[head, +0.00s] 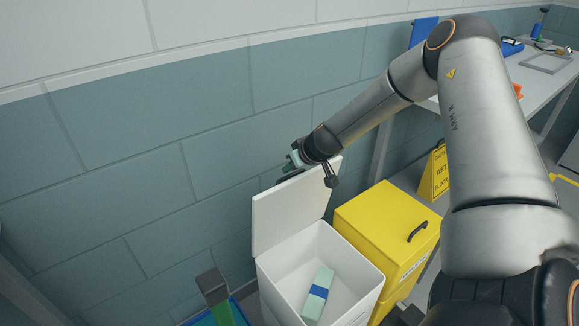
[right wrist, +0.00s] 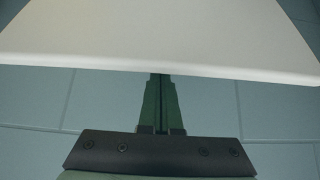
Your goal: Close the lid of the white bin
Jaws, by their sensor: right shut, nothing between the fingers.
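The white bin (head: 372,279) stands at the bottom centre of the head view, its top uncovered. Its white lid (head: 285,211) is raised, standing steeply at the bin's left and back side. A pale green block with a blue band (head: 319,293) lies inside the bin. My right gripper (head: 292,161) is at the lid's upper edge, on the wall side, and is shut and empty. In the right wrist view the lid (right wrist: 160,38) fills the top. The green fingers (right wrist: 160,100) reach its edge and their tips look hidden behind it; contact is unclear.
A yellow bin (head: 378,222) with a black handle stands right of the white bin. A yellow wet-floor sign (head: 436,173) and a workbench (head: 540,77) are further right. A block-walled wall (head: 150,170) is close behind. A blue container (head: 242,311) is at the lower left.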

